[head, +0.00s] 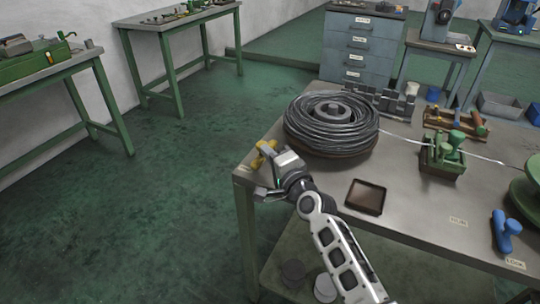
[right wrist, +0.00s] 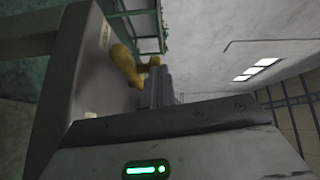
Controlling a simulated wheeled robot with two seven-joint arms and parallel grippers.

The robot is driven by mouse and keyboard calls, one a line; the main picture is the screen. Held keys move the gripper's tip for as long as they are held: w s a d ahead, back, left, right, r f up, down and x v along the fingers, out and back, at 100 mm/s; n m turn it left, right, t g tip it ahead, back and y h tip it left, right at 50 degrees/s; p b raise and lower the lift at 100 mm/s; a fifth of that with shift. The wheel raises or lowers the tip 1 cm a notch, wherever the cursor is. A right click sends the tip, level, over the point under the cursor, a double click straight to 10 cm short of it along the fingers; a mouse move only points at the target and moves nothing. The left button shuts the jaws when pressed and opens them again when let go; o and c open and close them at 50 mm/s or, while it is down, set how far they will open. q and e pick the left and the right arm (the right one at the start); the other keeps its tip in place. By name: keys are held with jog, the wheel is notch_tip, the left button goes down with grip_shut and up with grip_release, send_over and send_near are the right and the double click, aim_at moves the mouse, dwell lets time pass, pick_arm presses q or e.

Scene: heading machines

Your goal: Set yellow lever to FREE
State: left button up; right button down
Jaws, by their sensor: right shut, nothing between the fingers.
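In the right wrist view, the yellow lever (right wrist: 125,66) stands out from the bench surface, just left of the shut, empty fingers (right wrist: 158,82) of my right gripper. The fingers are close beside the lever; I cannot tell whether they touch it. Small pale labels lie on the bench on either side of the lever, too blurred to read. My left gripper is not in view.
A wire coil (head: 331,122) stands right behind my right gripper. A brown tray (head: 366,197), a green fixture (head: 443,155) and a blue lever (head: 507,228) are farther right on the bench. The floor (head: 170,210) left of the bench is clear.

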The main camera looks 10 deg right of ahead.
jog(key=shift+a+r, duration=0.25)
jog(key=shift+a, duration=0.3)
jog(key=shift+s+d+f, duration=0.15)
jog(key=shift+s+f, duration=0.1)
jog(key=shift+s, duration=0.25)
jog(key=v, duration=1.5)
jog(key=shift+d, duration=0.4)
jog(key=s+a+f+n+g+h, duration=0.1)
jog(key=s+f+n+g, duration=0.5)
jog(key=s+f+n, duration=0.9)
notch_tip(320, 180, down, 2)
jog(key=shift+a+f+n+g+h, duration=0.1)
jog(key=shift+a+n+g+h, duration=0.1)
jog(key=shift+n+g+h, duration=0.3)
